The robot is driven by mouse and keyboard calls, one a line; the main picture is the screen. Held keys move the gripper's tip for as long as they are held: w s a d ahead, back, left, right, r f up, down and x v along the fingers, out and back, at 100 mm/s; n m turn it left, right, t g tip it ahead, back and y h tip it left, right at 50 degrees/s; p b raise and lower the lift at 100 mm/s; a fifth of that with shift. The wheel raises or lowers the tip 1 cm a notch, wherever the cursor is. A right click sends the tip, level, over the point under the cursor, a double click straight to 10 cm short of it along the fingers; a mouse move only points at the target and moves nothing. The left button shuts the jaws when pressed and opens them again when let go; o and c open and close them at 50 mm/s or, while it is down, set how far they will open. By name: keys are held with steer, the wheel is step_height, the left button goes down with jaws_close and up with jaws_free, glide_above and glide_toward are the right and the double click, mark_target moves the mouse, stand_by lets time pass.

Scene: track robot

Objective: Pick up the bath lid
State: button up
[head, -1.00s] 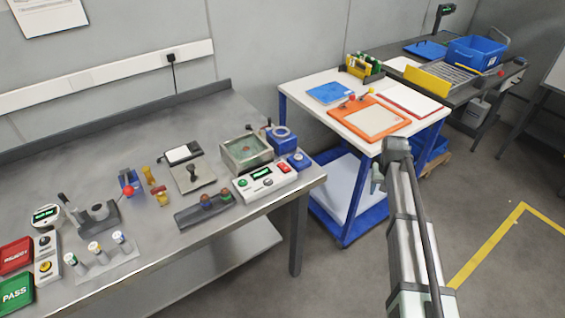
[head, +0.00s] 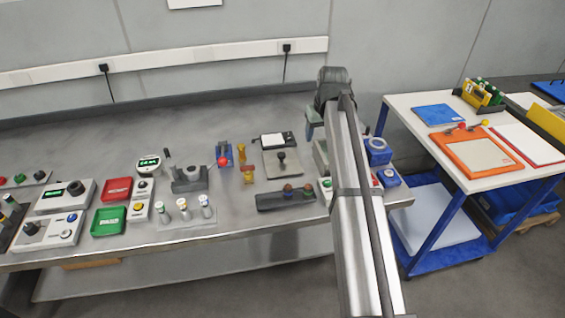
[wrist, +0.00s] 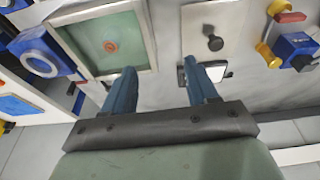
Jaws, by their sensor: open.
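The bath lid (head: 292,170) is a flat grey plate with a dark upright knob. It lies on the bench, left of the bath; in the wrist view the lid (wrist: 228,17) is at top centre-right. The open bath (wrist: 72,33), a square metal tray with a greenish inside, is left of it in the wrist view and partly hidden by my arm in the head view (head: 320,150). My gripper (wrist: 160,73) is open and empty, its blue fingers apart from the lid and knob. In the head view, my gripper (head: 310,122) is behind and right of the lid.
A black-framed white pad (head: 272,140) lies behind the lid. A blue device with a red ball (head: 223,158) and yellow pieces (head: 247,172) stand left. A dark rack (head: 285,199) sits in front. Blue-ringed devices (head: 377,146) are right of the bath. The bench's back strip is clear.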

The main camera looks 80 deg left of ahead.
steer(key=s+a+r+n, duration=0.2)
steer(key=s, duration=0.6)
glide_above(282, 154)
steer(key=d, duration=0.2)
steer(key=shift+g, duration=0.3)
steer(key=f, duration=0.8)
steer(key=shift+w+f, duration=0.15)
steer(key=shift+w, duration=0.15)
steer(key=shift+x, duration=2.8)
steer(key=shift+s+a, duration=0.1)
steer(key=shift+a, duration=0.1)
jaws_close()
steer(key=shift+r, duration=0.2)
